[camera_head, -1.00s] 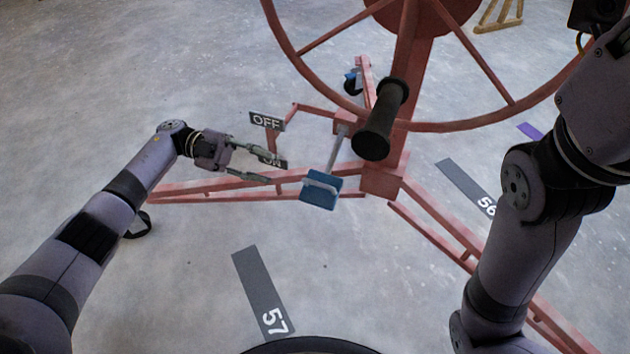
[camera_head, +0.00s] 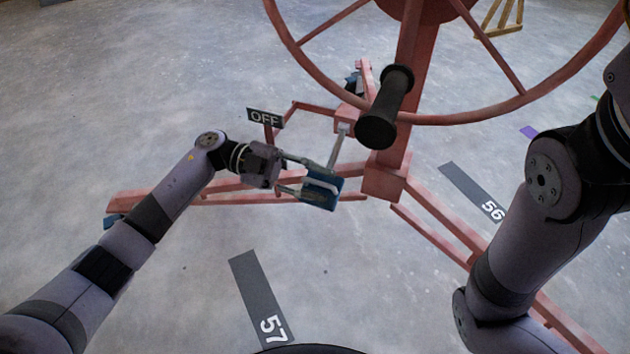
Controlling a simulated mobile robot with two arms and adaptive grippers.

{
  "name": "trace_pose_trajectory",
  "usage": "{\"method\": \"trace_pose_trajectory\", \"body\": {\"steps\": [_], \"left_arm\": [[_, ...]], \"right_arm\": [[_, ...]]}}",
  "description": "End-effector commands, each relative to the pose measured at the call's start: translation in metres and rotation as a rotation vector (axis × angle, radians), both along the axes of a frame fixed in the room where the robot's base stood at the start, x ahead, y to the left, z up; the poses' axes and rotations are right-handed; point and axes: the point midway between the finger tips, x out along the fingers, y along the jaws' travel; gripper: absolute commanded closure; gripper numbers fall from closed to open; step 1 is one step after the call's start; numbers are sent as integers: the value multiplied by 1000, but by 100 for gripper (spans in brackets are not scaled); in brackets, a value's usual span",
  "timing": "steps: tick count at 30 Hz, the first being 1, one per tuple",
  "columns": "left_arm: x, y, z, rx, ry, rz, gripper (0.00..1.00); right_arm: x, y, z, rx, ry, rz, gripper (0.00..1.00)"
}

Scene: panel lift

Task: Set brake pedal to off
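The brake pedal (camera_head: 322,194) is a blue pad with a pale strip, on a grey lever (camera_head: 339,147) that slopes down from the red frame. The dark OFF sign (camera_head: 265,118) stands up and left of the pad. My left gripper (camera_head: 318,184) reaches the pad from the left. Its two fingers are apart, with the tips at the pad and overlapping its left part in the view. I cannot tell whether they touch it. The ON sign is hidden behind my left gripper. My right gripper is out of view; only its arm shows at the right.
A large red wheel (camera_head: 468,119) with a black handle (camera_head: 385,108) hangs just above and right of the pedal. Red frame legs (camera_head: 434,221) spread over the grey floor. Floor labels 57 (camera_head: 258,300) and 56 (camera_head: 470,190) lie flat. The floor at left is clear.

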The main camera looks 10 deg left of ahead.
Motion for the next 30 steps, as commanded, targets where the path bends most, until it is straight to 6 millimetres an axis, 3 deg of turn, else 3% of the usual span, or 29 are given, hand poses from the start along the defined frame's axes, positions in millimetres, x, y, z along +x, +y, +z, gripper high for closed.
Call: {"method": "trace_pose_trajectory", "body": {"steps": [2,14,30], "left_arm": [[0,0,0,0,0,0,72],[0,0,0,0,-1,0,99],[2,1,2,-2,-5,3,100]], "right_arm": [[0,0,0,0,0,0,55],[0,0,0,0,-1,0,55],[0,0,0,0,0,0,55]]}}
